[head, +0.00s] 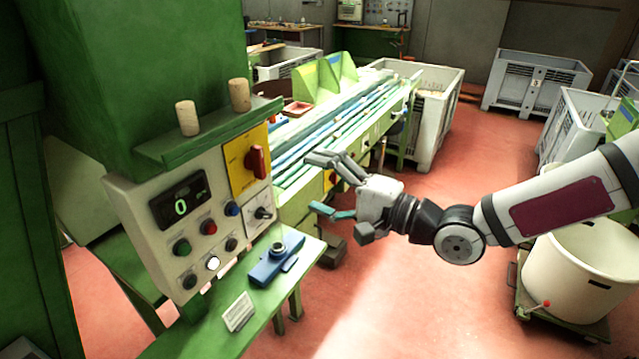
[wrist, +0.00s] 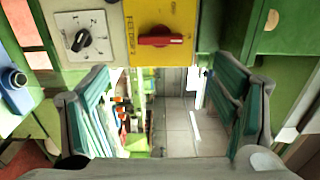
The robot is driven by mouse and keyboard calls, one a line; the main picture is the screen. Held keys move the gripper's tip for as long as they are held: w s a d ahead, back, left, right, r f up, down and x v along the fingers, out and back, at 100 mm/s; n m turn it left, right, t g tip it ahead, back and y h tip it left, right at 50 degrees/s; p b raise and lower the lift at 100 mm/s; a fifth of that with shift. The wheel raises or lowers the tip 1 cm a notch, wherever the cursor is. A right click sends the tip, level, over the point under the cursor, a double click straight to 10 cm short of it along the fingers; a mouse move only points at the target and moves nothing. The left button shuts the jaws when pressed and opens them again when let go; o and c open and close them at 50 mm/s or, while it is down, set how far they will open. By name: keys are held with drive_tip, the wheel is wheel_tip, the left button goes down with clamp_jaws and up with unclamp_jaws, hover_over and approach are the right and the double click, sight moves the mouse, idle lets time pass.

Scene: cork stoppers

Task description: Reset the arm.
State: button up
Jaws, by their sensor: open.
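My gripper (head: 322,186) is in the middle of the head view, in the air to the right of the control panel (head: 150,200). It points left toward the panel, with its fingers apart and nothing between them. In the wrist view my gripper (wrist: 165,115) shows its two teal-padded fingers at left and right, wide apart. The yellow plate with the red rotary switch (wrist: 160,40) is ahead of it, at the top of the wrist view. This switch also shows in the head view (head: 256,161).
Two cork stoppers (head: 187,118) (head: 239,95) stand on the green shelf (head: 165,151) above the panel. A blue device (head: 273,265) and a small white card (head: 238,312) lie on the green ledge below. A green conveyor machine (head: 345,110) stands behind. A white tub (head: 570,270) is at right.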

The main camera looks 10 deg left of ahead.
drive_tip(key=w+d+f+n+h, duration=0.2)
drive_tip(key=d+f+n+h, duration=0.15)
drive_tip(key=f+h, duration=0.45)
drive_tip(key=d+f+h+b, duration=0.25)
drive_tip(key=d+h, duration=0.35)
drive_tip(key=d, duration=0.6)
drive_tip(key=s+d+r+h, duration=0.4)
drive_tip(key=s+d+r, duration=0.2)
drive_tip(key=d+r, duration=0.4)
drive_tip(key=s+d+r+n+g+y, duration=0.1)
drive_tip(key=s+r, duration=0.3)
drive_tip(key=s, duration=0.8)
drive_tip(key=shift+s+b, duration=0.35)
drive_tip(key=shift+b, duration=0.05)
